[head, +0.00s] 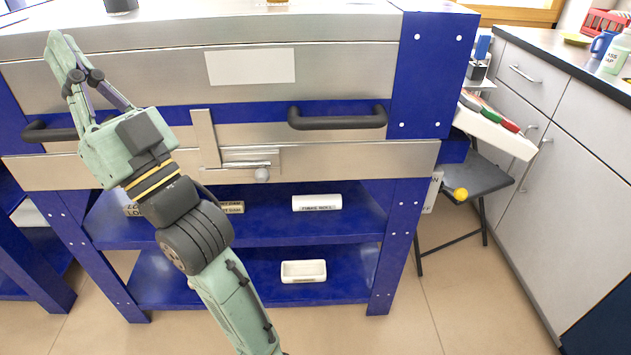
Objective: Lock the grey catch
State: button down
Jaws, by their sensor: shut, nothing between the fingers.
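The grey catch (250,160) sits on the front of the kiln, on the steel band below the lid. It has a horizontal slide plate with a round grey knob (262,175) at its lower right. A vertical metal strap (205,138) stands at its left, reaching up over the blue strip. I cannot tell whether the bolt engages the strap. My gripper (53,40) is at the upper left, in front of the lid, pointing up and away from the catch. It is shut and empty. My arm covers part of the band left of the catch.
The kiln lid (340,70) has two black handles; the right handle (338,117) is above and right of the catch. Blue shelves below hold a white dish (303,271) and labelled blocks (317,203). A dark folding chair (475,178) and a grey cabinet (560,150) stand right.

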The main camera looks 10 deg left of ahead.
jog(key=w+d+f+m+h, duration=0.3)
jog(key=w+f+m, duration=0.1)
jog(key=w+f, duration=0.2)
jog(key=w+d+f+m+t+h+p, duration=0.1)
jog(key=w+d+f+m+h, duration=0.2)
jog(key=w+f, duration=0.4)
jog(key=w+d+f+m+t+h+p, duration=0.1)
jog(key=w+d+f+m+h, duration=0.2)
jog(key=w+f+m, duration=0.3)
jog(key=shift+w+d+f, duration=0.25)
jog(key=shift+w+d, duration=0.2)
jog(key=shift+w, duration=0.2)
jog(key=shift+w+d+f, duration=0.2)
jog(key=shift+w+d, duration=0.2)
jog(key=shift+w, duration=0.25)
jog(key=s+d+f+m+g+h+p, duration=0.1)
jog(key=s+d+f+m+g+p, duration=0.1)
jog(key=d+f+m, duration=0.5)
jog(key=s+d+f, duration=0.1)
jog(key=d+f, duration=0.5)
jog(key=d, duration=0.4)
jog(key=shift+d+f, duration=0.35)
jog(key=shift+f, duration=0.05)
